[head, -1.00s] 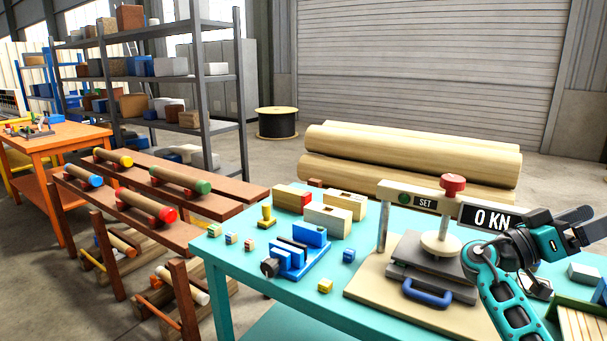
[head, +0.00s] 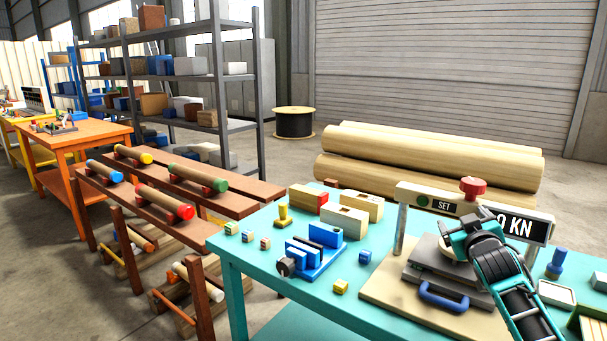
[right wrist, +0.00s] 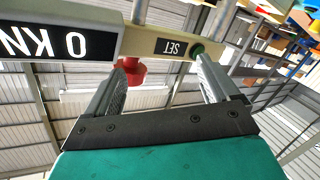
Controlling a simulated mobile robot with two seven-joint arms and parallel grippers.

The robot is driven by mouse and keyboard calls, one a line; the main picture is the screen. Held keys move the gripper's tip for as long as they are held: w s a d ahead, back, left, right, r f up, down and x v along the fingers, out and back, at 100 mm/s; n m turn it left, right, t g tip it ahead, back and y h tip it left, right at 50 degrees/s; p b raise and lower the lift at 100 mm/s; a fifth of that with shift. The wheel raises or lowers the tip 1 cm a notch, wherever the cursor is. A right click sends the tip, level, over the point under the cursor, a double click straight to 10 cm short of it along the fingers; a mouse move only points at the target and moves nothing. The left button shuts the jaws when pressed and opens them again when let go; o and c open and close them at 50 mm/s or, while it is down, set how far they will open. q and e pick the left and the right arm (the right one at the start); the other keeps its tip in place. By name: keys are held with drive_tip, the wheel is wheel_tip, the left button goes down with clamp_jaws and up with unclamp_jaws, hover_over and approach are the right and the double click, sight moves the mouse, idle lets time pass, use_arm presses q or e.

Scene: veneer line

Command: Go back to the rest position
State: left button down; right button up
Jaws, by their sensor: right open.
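My right gripper (head: 468,226) is at the press (head: 425,197) on the teal table, in front of its crossbeam and partly covering the "0 KN" display (head: 520,226). In the right wrist view its two fingers (right wrist: 162,88) are spread apart with nothing between them. Beyond them that view shows the press beam with the SET label (right wrist: 171,47), the red knob (right wrist: 131,72) and the display (right wrist: 58,42). The press plates (head: 440,262) with the blue handle (head: 443,298) lie below. My left gripper is not in view.
The teal table (head: 300,300) holds a blue clamp fixture (head: 316,254), wooden blocks (head: 362,205), small cubes and a blue peg (head: 556,262). A brown rack (head: 215,236) with colour-ended rollers stands left. Large logs (head: 430,165) lie behind. Open floor shows at the lower left.

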drive_tip(key=s+a+f+n+g+y+b, duration=0.1)
drive_tip(key=s+a+f+y, duration=0.1)
drive_tip(key=s+a+f, duration=0.55)
drive_tip(key=s+a+f+g+y, duration=0.1)
drive_tip(key=s+a+f+y, duration=0.2)
drive_tip(key=s+a+f, duration=0.7)
drive_tip(key=s+a+f+g, duration=0.1)
drive_tip(key=s+f, duration=0.5)
drive_tip(key=s, duration=0.4)
drive_tip(key=s+a+f+g+b, duration=0.1)
drive_tip(key=s+f+g, duration=0.1)
drive_tip(key=s+f, duration=0.4)
drive_tip(key=s, duration=0.3)
drive_tip(key=shift+s+f+m+g+y, duration=0.3)
drive_tip(key=shift+s+m+y, duration=0.05)
drive_tip(key=shift+m+y, duration=0.05)
